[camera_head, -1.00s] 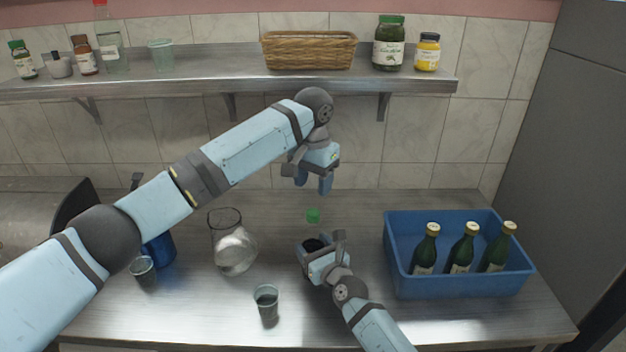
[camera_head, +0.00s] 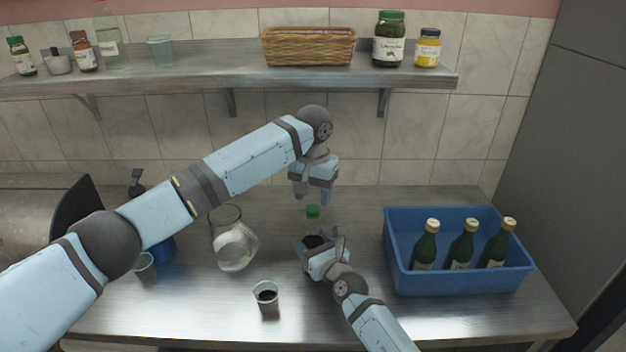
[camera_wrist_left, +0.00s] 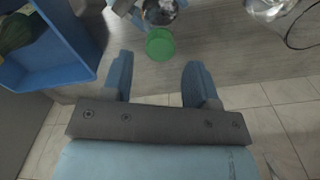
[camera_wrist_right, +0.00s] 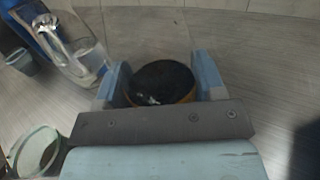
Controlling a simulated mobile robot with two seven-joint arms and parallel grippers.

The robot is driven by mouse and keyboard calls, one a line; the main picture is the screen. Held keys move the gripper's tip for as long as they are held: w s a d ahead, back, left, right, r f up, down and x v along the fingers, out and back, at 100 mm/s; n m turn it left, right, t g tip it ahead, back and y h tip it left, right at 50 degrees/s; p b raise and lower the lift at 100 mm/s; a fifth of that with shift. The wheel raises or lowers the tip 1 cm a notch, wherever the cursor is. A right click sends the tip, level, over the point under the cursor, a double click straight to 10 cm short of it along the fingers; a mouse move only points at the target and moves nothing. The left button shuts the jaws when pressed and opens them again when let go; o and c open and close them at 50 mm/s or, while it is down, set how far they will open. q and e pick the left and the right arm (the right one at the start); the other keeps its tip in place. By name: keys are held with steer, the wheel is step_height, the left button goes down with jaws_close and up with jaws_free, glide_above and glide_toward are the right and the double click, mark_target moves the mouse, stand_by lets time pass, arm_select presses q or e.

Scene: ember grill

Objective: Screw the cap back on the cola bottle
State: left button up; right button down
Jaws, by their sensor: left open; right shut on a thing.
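The cola bottle stands roughly upright between the fingers of my right gripper (camera_head: 316,250), which is shut on it just above the counter. Its dark body (camera_wrist_right: 162,82) shows between the fingers in the right wrist view. The green cap (camera_head: 313,211) appears to sit on top of the clear neck; whether it is tight I cannot tell. My left gripper (camera_head: 312,197) is open and empty, just above and behind the cap. In the left wrist view the cap (camera_wrist_left: 160,44) lies beyond and between the spread fingertips, not touching them.
A glass jug (camera_head: 232,245) stands left of the bottle. A cup with dark liquid (camera_head: 266,298) is in front, another cup (camera_head: 145,268) at left. A blue crate (camera_head: 460,286) with green bottles is at right. A shelf (camera_head: 210,78) hangs above.

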mark_target(313, 208)
arm_select(q)
steer(key=shift+f, duration=1.8)
steer(key=c, duration=0.9)
steer(key=shift+c, duration=0.2)
steer(key=o, duration=1.1)
steer(key=shift+r, duration=0.1)
step_height(313, 208, up, 12)
steer(key=shift+f, duration=0.1)
